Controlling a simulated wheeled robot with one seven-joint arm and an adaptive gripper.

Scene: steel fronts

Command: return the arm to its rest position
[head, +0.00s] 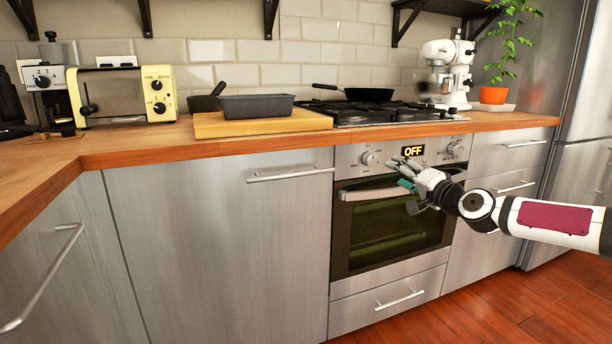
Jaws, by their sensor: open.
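My gripper (404,172) is at the right of the head view, in front of the upper part of the oven (390,232). Its fingers point left and toward the oven's control panel, and they are open with nothing seen between them. My arm reaches in from the right edge, roughly level. The gripper overlaps the right part of the oven handle (372,192) in the picture; I cannot tell whether it touches it. The oven door is shut, and its display (414,150) reads OFF.
The wooden counter (150,145) holds a toaster (124,95), a grey pan on a cutting board (262,125), a hob with a black frying pan (368,94), a white mixer (447,75) and a potted plant (494,95). Cabinet handles (291,175) stick out. Wooden floor (480,310) lies below.

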